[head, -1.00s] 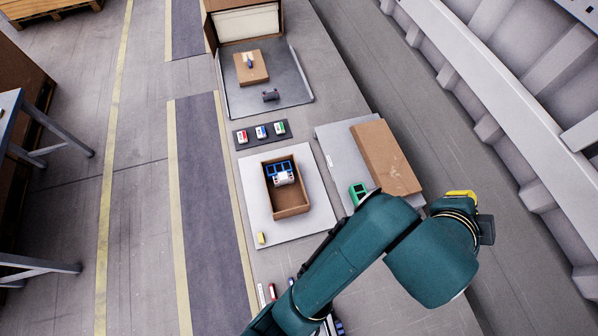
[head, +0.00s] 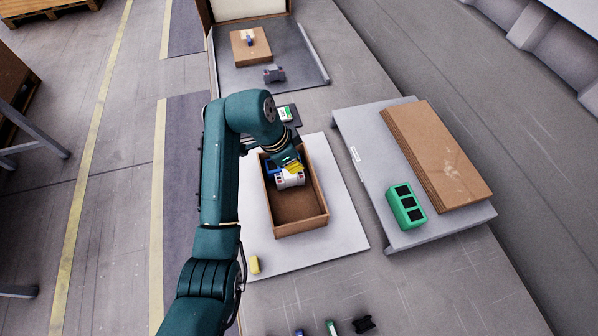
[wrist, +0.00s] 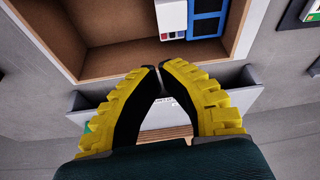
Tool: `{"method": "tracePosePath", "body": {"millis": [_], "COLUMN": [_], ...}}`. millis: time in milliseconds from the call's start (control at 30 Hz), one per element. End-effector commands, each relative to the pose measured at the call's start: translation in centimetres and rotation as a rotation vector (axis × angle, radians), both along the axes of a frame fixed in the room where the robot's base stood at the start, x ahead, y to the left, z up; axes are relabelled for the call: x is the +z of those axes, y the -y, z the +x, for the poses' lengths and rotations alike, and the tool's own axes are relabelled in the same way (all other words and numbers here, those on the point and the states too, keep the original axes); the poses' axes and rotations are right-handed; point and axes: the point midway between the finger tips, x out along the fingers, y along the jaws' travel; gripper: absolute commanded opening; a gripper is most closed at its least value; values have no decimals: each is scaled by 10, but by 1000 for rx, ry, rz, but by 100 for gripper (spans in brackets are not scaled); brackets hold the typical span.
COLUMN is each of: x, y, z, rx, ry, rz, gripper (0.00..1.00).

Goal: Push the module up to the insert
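The white module (head: 290,181) with small coloured buttons is in the open cardboard box (head: 297,222), toward its far end. The blue insert (head: 270,166) is beside it, partly hidden by my gripper (head: 291,166). In the wrist view, the module (wrist: 172,18) and the blue-framed insert (wrist: 207,20) lie side by side at the top edge, cut off by the frame. Whether they touch is unclear. My gripper (wrist: 160,72) has yellow fingers whose tips are together, with nothing seen between them. It is above the box, close to the module; contact cannot be told.
Box walls stand around the module; the box's near floor is bare. A green insert (head: 405,205) and flat cardboard (head: 438,155) lie on the grey platform (head: 358,150) at right. A yellow block (head: 254,264) lies on the white board (head: 340,235). Grey tray (head: 310,85) behind.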

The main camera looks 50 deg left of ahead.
Motion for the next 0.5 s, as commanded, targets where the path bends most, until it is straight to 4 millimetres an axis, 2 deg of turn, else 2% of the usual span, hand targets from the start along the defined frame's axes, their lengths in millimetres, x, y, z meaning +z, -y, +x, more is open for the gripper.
{"method": "tracePosePath", "body": {"millis": [100,300,500], "x": [-27,-64,-80], "y": [4,9,11], "z": [7,19,26], "rx": [-2,-2,-1], "ry": [-4,-3,-1], "rz": [-4,-2,1], "gripper": [0,0,0]}}
